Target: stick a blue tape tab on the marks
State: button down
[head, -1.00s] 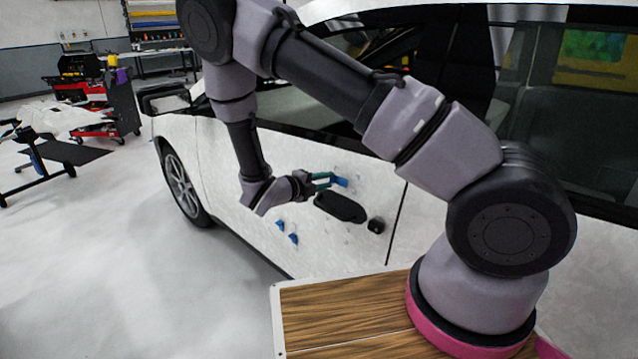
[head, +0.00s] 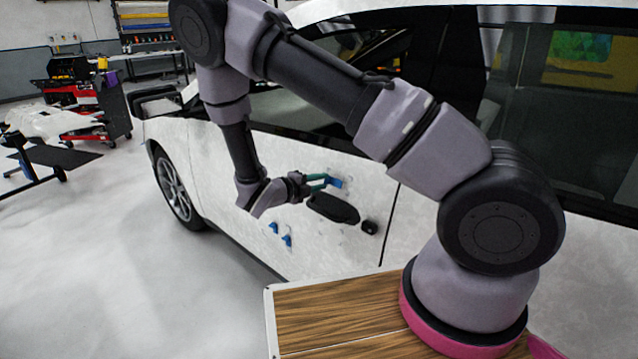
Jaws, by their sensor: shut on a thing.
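My gripper (head: 321,182) has green fingers and is shut on a blue tape tab (head: 336,183), close to the white car door (head: 300,245). The tab is at the door's surface, above the black door handle area (head: 333,208); I cannot tell whether it touches. Two blue tabs, one on the left (head: 273,228) and one on the right (head: 287,240), sit on the door lower left of the handle area. Small faint marks show on the door around the handle area, too small to make out clearly.
A small black knob-like part (head: 369,227) sits on the door right of the handle area. A wooden-topped surface (head: 335,312) is at the front. The car's mirror (head: 158,101) and front wheel (head: 172,187) are to the left. A red tool cart (head: 95,105) stands farther back.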

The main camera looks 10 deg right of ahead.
jog(key=shift+x, duration=0.75)
dwell(1.0)
jog(key=c, duration=0.6)
grip_release()
jog(key=v, duration=1)
jog(key=s+d+r+m+g+y, duration=0.35)
jog(key=d+r+m, duration=0.35)
jog(key=m, duration=0.5)
jog(key=s+d+r+m+g+y, duration=0.3)
jog(key=s+d+r+m+g, duration=0.15)
jog(key=r+m, duration=0.65)
jog(key=s+d+r+m+t+y, duration=0.1)
jog(key=s+r+m+t+y, duration=0.2)
jog(key=r+m, duration=0.5)
jog(key=s+d+r+m+t+y, duration=0.1)
jog(key=s+r+m+t+y, duration=0.2)
jog(key=s+r+m, duration=0.5)
jog(key=m+y, duration=0.1)
jog(key=m, duration=0.7)
jog(key=shift+s+y, duration=0.2)
jog(key=shift+y, duration=0.15)
